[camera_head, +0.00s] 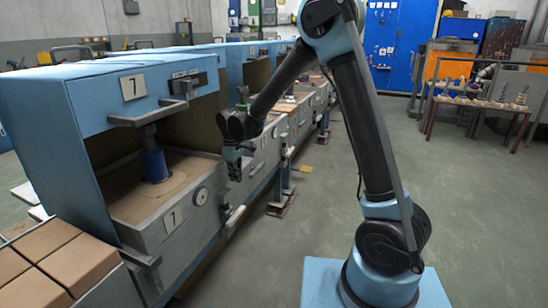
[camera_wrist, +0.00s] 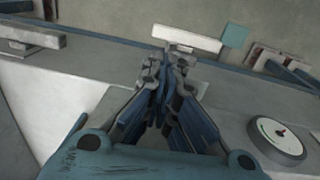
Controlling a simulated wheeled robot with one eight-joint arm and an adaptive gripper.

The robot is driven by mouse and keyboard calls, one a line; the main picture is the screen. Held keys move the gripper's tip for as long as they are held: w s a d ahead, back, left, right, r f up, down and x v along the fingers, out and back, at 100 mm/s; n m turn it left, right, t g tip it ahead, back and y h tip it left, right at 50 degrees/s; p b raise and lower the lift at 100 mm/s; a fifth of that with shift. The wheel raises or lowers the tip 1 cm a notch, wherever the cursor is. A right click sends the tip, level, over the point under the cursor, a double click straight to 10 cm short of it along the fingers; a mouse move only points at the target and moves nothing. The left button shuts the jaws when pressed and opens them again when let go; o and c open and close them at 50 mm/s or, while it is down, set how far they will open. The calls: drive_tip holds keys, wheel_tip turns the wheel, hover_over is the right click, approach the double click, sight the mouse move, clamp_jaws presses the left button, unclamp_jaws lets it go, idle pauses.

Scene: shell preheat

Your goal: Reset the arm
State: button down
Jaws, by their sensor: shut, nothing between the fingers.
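My gripper (camera_head: 234,172) hangs pointing down at the end of my bent arm, in front of the machine front between the blue-hooded stations. In the wrist view, my gripper (camera_wrist: 165,75) shows with its fingers together and nothing between them. In the wrist view a grey metal front with a round dial gauge (camera_wrist: 277,138) lies beyond it to the right. I cannot tell whether the fingers touch the grey front.
The open station 7 (camera_head: 110,85) stands at the left, with a blue cylinder (camera_head: 154,166) standing inside it. Brown blocks (camera_head: 80,262) lie at the lower left. A brown table (camera_head: 478,108) holding several parts stands at the right. The floor (camera_head: 470,220) at the right is clear.

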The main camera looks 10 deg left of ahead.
drive_tip(key=s+d+r+m, duration=0.1)
drive_tip(key=d+r+m, duration=0.35)
drive_tip(key=d, duration=1.05)
drive_tip(key=s+d+r+m, duration=0.1)
drive_tip(key=d+r+m, duration=0.1)
drive_tip(key=d+r, duration=0.9)
drive_tip(key=s+d+f+m+t, duration=0.1)
drive_tip(key=s+d+m, duration=0.1)
drive_tip(key=s+d, duration=0.45)
drive_tip(key=s+d+f+m, duration=0.2)
drive_tip(key=s+d, duration=0.1)
drive_tip(key=d, duration=0.7)
drive_tip(key=s+d+f+m, duration=0.4)
drive_tip(key=s+d+f, duration=0.2)
drive_tip(key=s, duration=0.4)
drive_tip(key=shift+s+d+t, duration=0.3)
drive_tip(key=shift+d, duration=0.5)
drive_tip(key=shift+m, duration=0.25)
